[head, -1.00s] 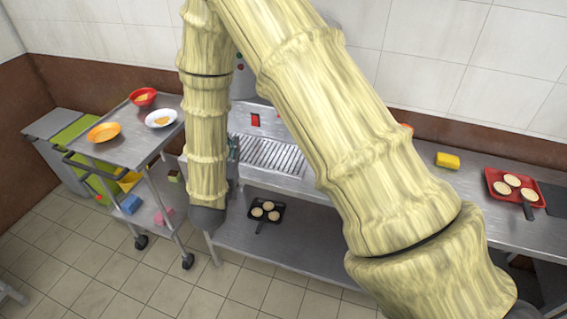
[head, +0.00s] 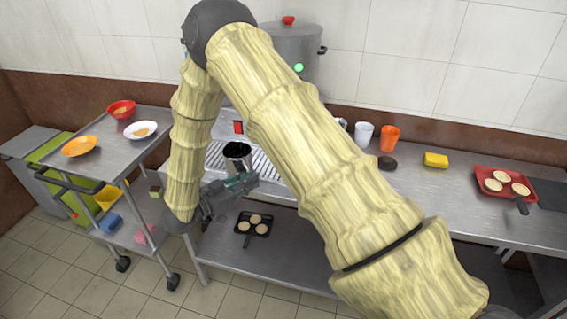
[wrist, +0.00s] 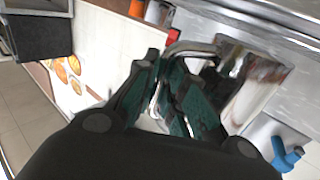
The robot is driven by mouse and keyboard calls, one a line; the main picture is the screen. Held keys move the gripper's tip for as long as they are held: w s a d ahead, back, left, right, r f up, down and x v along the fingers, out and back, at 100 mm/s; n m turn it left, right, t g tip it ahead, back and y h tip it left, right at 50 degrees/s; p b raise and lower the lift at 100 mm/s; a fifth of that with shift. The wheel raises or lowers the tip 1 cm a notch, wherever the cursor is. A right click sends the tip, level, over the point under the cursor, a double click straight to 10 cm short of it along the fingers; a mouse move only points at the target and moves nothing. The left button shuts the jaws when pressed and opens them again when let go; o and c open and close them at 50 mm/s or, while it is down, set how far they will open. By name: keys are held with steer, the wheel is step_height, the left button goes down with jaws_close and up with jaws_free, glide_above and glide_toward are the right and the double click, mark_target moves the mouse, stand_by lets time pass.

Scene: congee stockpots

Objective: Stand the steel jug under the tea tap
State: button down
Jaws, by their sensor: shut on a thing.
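The steel jug (head: 237,152), dark inside its open top, is held roughly upright at the slatted steel drip grate (head: 270,163). My gripper (head: 240,184) is at the jug's near lower side, its teal fingers shut on the jug's handle. In the wrist view my gripper (wrist: 178,95) closes on the bent metal handle (wrist: 195,47), with the shiny jug body (wrist: 258,88) to the right. A gap between jug and grate cannot be judged. I cannot make out the tea tap for certain; my arm hides part of the counter and the stockpot (head: 290,48).
A white cup (head: 363,134), an orange cup (head: 389,139), a yellow sponge (head: 435,160) and a red tray (head: 482,178) stand on the counter right of my arm. A trolley (head: 100,150) with bowls is at left. A dark pan (head: 245,230) lies on the lower shelf.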

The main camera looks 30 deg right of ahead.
steer(key=d+p, duration=0.1)
steer(key=d, duration=0.2)
steer(key=w+d+p, duration=0.1)
steer(key=d, duration=0.3)
steer(key=d+p, duration=0.1)
steer(key=d, duration=0.3)
steer(key=shift+w+d+r, duration=0.15)
steer(key=shift+d, duration=0.05)
steer(key=d+p, duration=0.2)
steer(key=d, duration=0.1)
steer(key=shift+w+f, duration=0.15)
steer(key=shift+f, duration=0.2)
steer(key=shift+a+f, duration=0.15)
steer(key=shift+f, duration=0.35)
steer(key=shift+f, duration=0.15)
steer(key=c, duration=1.5)
jaws_free()
